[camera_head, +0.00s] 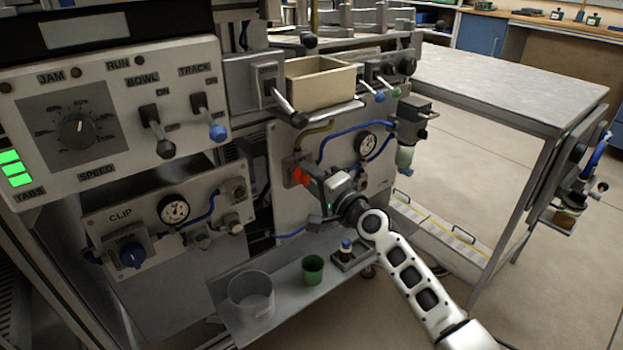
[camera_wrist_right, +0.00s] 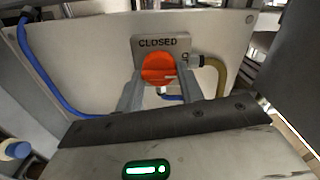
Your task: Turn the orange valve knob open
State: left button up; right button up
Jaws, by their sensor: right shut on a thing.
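The orange valve knob (camera_wrist_right: 158,68) shows in the right wrist view on a grey panel, below a plate reading "CLOSED" (camera_wrist_right: 158,43). In the head view the knob (camera_head: 301,175) is a small orange-red patch, partly hidden by my gripper. My right gripper (camera_wrist_right: 158,90) has one finger on each side of the knob and is shut on it. In the head view my right gripper (camera_head: 312,180) reaches the panel from the lower right. My left gripper is not in view.
A blue hose (camera_head: 335,136) and a gauge (camera_head: 367,145) are on the panel near the knob. A metal table (camera_head: 500,85) stands at right.

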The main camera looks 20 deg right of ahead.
jog(key=shift+f, duration=0.15)
jog(key=o, duration=1)
jog(key=shift+s+d, duration=0.15)
jog(key=shift+s, duration=0.2)
pick_arm(q)
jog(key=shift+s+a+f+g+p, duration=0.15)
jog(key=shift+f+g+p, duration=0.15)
jog(key=shift+p, duration=0.2)
pick_arm(e)
jog(key=v, duration=1.5)
jog(key=shift+s, duration=0.15)
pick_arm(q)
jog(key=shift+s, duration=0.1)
pick_arm(e)
jog(key=shift+r, duration=0.25)
